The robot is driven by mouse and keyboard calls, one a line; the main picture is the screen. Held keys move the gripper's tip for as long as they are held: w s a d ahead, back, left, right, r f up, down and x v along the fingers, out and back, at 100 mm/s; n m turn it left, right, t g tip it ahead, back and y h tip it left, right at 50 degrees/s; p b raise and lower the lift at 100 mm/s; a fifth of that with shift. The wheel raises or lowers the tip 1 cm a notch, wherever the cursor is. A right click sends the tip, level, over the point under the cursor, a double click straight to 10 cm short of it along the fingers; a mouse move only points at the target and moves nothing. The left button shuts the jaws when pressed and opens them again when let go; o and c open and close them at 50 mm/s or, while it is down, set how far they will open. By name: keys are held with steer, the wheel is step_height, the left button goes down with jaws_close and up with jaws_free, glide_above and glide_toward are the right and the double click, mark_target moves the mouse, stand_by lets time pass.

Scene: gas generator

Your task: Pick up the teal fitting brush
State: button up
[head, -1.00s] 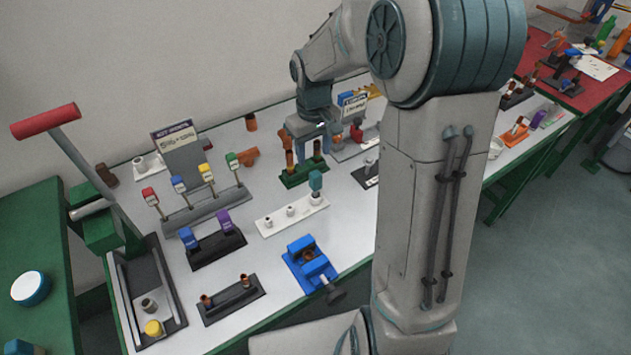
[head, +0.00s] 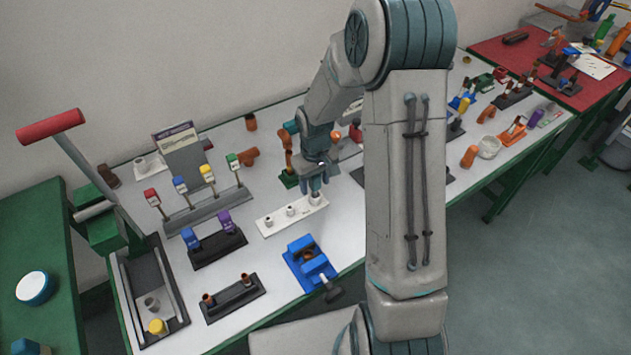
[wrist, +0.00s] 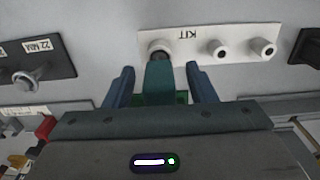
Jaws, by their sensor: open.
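The teal fitting brush (wrist: 158,82) stands in the end hole of the white KIT rack (wrist: 188,42). In the wrist view it lies between the two blue fingers of my gripper (wrist: 160,78), which are apart, with a gap visible on each side. In the head view my gripper (head: 316,188) is down over the right end of the rack (head: 275,226) and hides most of the brush.
The blue vise (head: 309,262) stands in front of the rack. A dark holder with blue and purple tools (head: 216,244) is to the left. A green stand (head: 289,179) is close behind my gripper. A 22 MM plate (wrist: 40,60) shows in the wrist view.

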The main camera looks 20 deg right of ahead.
steer(key=c, duration=0.9)
steer(key=shift+r, duration=0.1)
